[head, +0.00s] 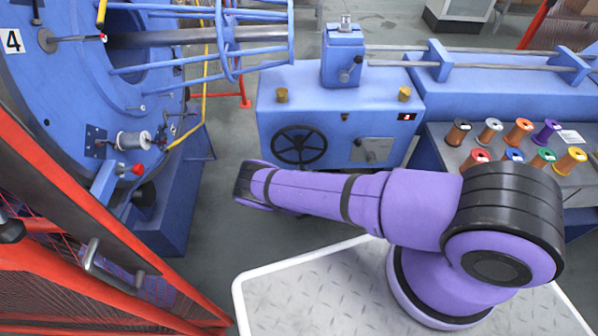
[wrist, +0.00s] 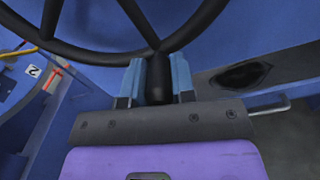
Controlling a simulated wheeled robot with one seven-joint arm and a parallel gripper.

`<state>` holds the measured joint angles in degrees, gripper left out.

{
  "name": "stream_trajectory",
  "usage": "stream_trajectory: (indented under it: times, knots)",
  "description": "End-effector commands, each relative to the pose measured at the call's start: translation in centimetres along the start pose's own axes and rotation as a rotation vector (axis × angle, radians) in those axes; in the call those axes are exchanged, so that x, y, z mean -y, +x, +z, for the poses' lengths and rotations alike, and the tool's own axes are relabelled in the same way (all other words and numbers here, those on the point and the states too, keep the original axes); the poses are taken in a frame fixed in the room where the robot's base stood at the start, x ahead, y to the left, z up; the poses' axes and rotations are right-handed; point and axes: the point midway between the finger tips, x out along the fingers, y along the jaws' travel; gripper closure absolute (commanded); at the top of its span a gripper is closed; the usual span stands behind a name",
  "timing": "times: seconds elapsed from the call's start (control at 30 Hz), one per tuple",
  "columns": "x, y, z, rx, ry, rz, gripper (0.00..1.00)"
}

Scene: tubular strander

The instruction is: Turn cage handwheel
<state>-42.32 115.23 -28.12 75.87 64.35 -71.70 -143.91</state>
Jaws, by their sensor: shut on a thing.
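The black spoked handwheel (head: 299,147) sits upright on the front face of a blue machine housing (head: 383,122) in the head view. In the wrist view its dark rim (wrist: 90,53) curves across the top. A short black handle (wrist: 160,80) projects from the rim. My gripper (wrist: 160,82) has its two light blue fingers on either side of this handle, shut on it. In the head view my gripper is hidden behind my purple arm, which also passes close below the wheel.
A blue drum marked 4 (head: 62,85) stands at the left with a spool (head: 133,139) on it. A red mesh guard (head: 60,255) is at the lower left. Several coloured spools (head: 518,131) stand on a bench at the right. Grey floor (head: 225,220) shows between drum and housing.

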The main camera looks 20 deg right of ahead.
Motion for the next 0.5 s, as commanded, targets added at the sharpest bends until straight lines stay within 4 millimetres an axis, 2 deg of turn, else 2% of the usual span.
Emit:
stream_trajectory:
  times: [0.47,0.5]
  knots:
    - [0.22,0.00,0.09,0.001,-0.013,-0.002,1.00]
    - [0.22,0.00,0.09,0.001,-0.013,-0.002,0.69]
